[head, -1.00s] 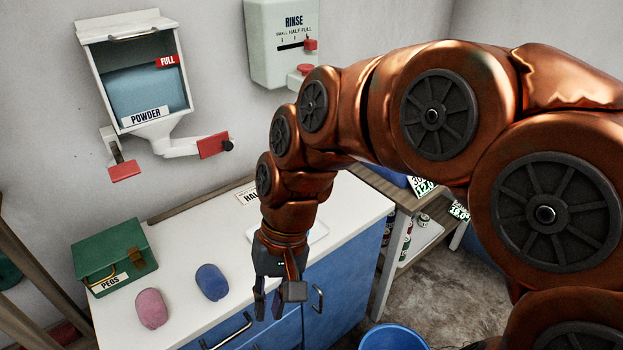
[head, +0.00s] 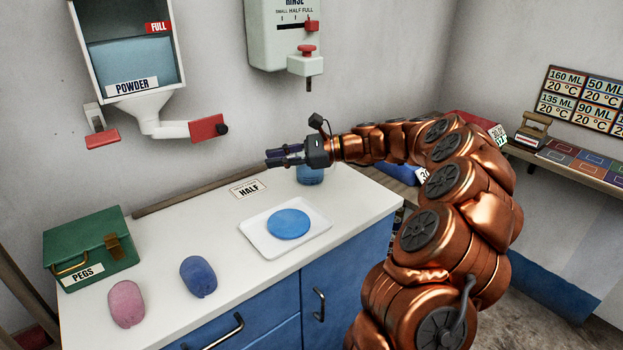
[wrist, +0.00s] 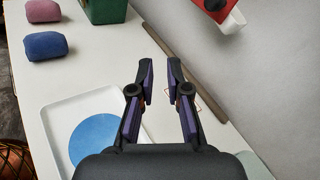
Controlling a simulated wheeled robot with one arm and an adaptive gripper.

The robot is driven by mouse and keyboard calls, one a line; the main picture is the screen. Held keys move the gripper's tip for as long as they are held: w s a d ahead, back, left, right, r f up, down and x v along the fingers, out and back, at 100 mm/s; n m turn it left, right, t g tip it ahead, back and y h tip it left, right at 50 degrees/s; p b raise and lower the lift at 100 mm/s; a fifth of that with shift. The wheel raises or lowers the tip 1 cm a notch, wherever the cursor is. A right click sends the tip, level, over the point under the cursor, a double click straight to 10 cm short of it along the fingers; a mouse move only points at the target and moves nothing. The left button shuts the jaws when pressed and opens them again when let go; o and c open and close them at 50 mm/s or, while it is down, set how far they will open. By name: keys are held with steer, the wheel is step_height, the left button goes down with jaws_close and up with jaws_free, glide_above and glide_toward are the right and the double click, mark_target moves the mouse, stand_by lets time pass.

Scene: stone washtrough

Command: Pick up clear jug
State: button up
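A bluish see-through vessel (head: 311,175), which looks like the clear jug, stands on the white counter near the wall in the head view. My gripper and wrist hide its upper part, and I cannot tell what it holds. My gripper (head: 270,157) is held level above the counter, pointing left, with its body over or in front of the vessel. In the wrist view the fingers (wrist: 160,70) are apart with nothing between them.
A white tray (head: 253,238) with a blue disc (head: 289,224) lies on the counter (head: 170,230). A HALF label (head: 249,188), pink bundle (head: 127,304), blue bundle (head: 198,276) and green PEGS box (head: 91,247) are left. Powder (head: 134,60) and rinse (head: 283,35) dispensers hang above.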

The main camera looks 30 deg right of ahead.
steer(key=w+d+f+m+t+h+b, duration=0.1)
steer(key=d+f+m+t, duration=0.2)
steer(key=d, duration=0.5)
steer(key=w+d+f+m+t+h+b, duration=0.1)
steer(key=w+d+f+m+t+b, duration=0.2)
steer(key=d, duration=0.5)
steer(key=m+t+h, duration=0.1)
steer(key=m+h, duration=0.2)
steer(key=m, duration=0.1)
glide_toward(336, 169)
steer(key=shift+w+a+r, duration=0.3)
steer(key=shift+w+r, duration=0.2)
steer(key=shift+w, duration=0.1)
steer(key=shift+w+a+r, duration=0.35)
steer(key=shift+w+r, duration=0.1)
steer(key=shift+w, duration=0.35)
steer(key=shift+r+x, duration=0.1)
steer(key=shift+x, duration=1.7)
steer(key=shift+r+x, duration=0.15)
steer(key=shift+x, duration=1.65)
steer(key=shift+d, duration=0.1)
steer(key=shift+c, duration=0.3)
jaws_close()
